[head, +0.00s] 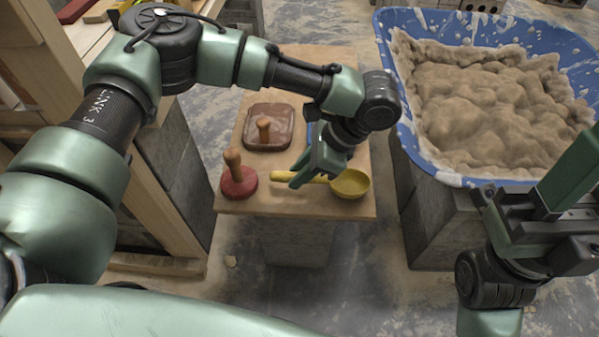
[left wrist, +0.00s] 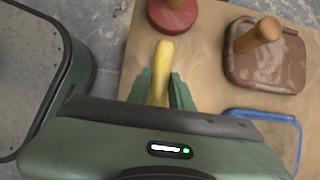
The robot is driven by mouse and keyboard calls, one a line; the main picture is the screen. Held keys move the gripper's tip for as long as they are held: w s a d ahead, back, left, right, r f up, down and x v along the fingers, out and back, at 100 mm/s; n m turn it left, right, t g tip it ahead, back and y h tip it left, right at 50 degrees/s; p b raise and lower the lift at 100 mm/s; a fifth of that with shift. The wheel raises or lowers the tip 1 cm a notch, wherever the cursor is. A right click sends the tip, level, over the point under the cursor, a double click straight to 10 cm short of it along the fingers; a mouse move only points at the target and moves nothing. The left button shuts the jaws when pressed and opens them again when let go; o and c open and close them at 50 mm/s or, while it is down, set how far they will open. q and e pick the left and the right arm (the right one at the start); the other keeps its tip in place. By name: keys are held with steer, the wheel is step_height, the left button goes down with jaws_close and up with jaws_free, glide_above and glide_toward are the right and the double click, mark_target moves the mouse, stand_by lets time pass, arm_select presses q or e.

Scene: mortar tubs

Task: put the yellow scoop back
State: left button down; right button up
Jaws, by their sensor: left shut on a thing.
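The yellow scoop (head: 350,184) is at the front right of the small wooden table (head: 290,205), its bowl to the right and its handle pointing left. My left gripper (head: 312,176) is shut on the scoop's handle. The left wrist view shows the yellow handle (left wrist: 164,62) between the two green fingers (left wrist: 162,90); the bowl is hidden there. I cannot tell whether the scoop touches the tabletop. My right gripper (head: 570,185) is at the right edge, away from the scoop and partly cut off, so its opening is unclear.
A red round tool (head: 239,182) with a wooden handle stands left of the scoop. A brown square float (head: 268,127) lies behind it. A blue-rimmed thing (left wrist: 270,114) is partly hidden by my left gripper. A blue tub (head: 440,177) of mortar stands on blocks at right.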

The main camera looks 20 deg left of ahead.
arm_select(q)
steer(key=shift+f+p, duration=0.3)
steer(key=shift+p, duration=0.05)
stand_by(0.5)
steer(key=c, duration=1.2)
jaws_free()
steer(key=shift+o, duration=0.2)
